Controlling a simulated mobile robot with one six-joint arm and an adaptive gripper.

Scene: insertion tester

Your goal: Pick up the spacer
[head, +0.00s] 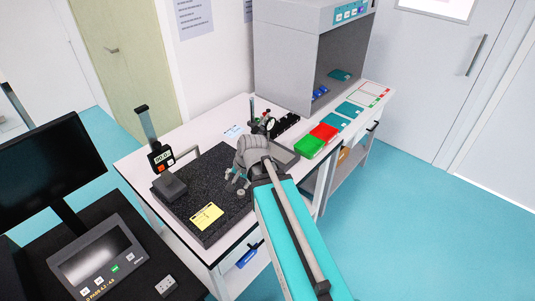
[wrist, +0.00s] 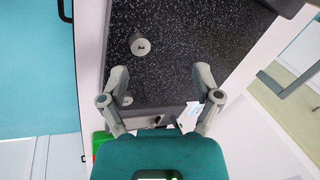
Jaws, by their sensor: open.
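A short grey metal cylinder (wrist: 139,44), which looks like the spacer, stands on the speckled black granite plate (wrist: 195,35) in the wrist view, with a small dark mark on its top. My gripper (wrist: 161,75) is open and empty, its two fingers wide apart. The cylinder lies beyond the fingertips, nearer the left finger, and is not touched. A second small grey round piece (wrist: 126,99) shows beside the left finger, partly hidden by it. In the head view my gripper (head: 237,178) hangs low over the right part of the plate, with a small grey piece (head: 241,192) close by.
On the plate are a dark grey block (head: 170,187) and a yellow label (head: 207,216). A digital gauge on a post (head: 160,157) stands behind. Green (head: 309,147) and red (head: 324,132) bins sit to the right. A monitor (head: 50,163) stands at left.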

